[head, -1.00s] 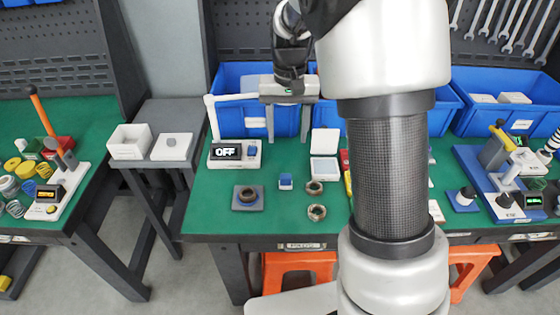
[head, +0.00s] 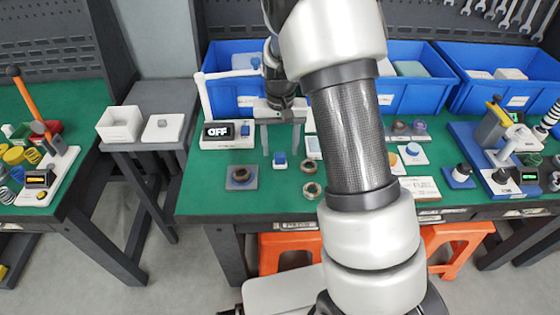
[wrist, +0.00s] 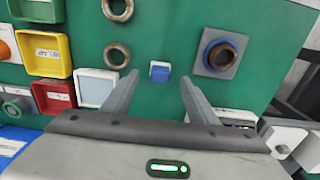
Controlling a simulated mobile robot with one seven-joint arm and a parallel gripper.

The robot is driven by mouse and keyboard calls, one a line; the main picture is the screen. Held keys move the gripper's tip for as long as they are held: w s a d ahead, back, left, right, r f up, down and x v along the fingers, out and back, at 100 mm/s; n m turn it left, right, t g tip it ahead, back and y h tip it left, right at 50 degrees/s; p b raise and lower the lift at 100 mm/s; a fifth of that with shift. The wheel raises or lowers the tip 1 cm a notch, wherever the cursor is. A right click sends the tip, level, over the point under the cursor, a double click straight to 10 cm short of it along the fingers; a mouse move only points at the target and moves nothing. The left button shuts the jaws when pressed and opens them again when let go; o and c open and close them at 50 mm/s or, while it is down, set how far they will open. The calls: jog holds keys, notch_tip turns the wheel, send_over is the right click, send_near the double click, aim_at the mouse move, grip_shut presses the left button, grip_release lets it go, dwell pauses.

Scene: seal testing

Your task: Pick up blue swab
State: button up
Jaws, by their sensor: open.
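The blue swab (head: 280,159) is a small blue block with a whitish lower part, standing on the green bench top. My gripper (head: 278,146) is open and empty, just behind and above the swab in the head view. In the wrist view the swab (wrist: 160,72) shows between the two spread fingertips of my gripper (wrist: 159,77). No contact with the fingers is visible.
A grey block with a dark ring (head: 241,177) sits left of the swab, and two metal rings (head: 311,190) sit to its right. An OFF display unit (head: 228,133) and blue bins (head: 232,93) stand behind. My arm hides part of the bench.

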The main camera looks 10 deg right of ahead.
aim_at(280, 154)
notch_tip(280, 154, down, 4)
jog(key=shift+f, duration=0.25)
jog(key=c, duration=1.1)
jog(key=shift+r, duration=0.1)
notch_tip(280, 154, up, 10)
jog(key=shift+f+p, duration=0.1)
jog(key=shift+p, duration=0.35)
